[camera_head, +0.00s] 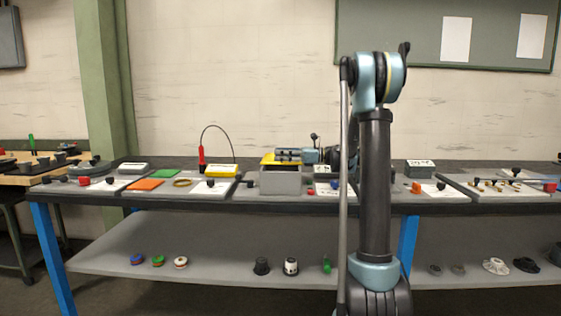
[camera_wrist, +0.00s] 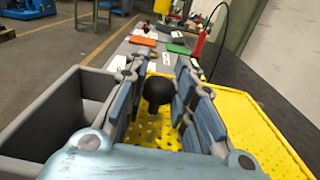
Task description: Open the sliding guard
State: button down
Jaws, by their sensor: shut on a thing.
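The sliding guard (camera_wrist: 262,115) is a yellow perforated panel, seen below and to the right of my gripper in the wrist view. A yellow edge of it (camera_head: 267,160) shows behind a grey box in the head view. A round black knob (camera_wrist: 157,91) stands over the yellow panel. My gripper (camera_wrist: 163,82) has its blue-padded fingers on either side of this knob and is shut on it. In the head view my gripper (camera_head: 288,155) is small, pointing left above the grey box. The knob is hidden there, and the knob's base is partly hidden by the fingers.
The open grey box (camera_head: 281,183) stands directly in front of the guard; its wall (camera_wrist: 40,120) is close at left in the wrist view. A red-handled tool with a curved cable (camera_head: 201,158) stands to the left. Boards and small parts line the bench.

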jog(key=w, duration=0.5)
jog(key=shift+w+d, duration=0.15)
jog(key=shift+w, duration=0.25)
jog(key=c, duration=1.3)
grip_release()
jog(key=d, duration=1.2)
jog(key=shift+s+f, duration=0.1)
jog(key=shift+s, duration=0.05)
jog(key=shift+s+a, duration=0.1)
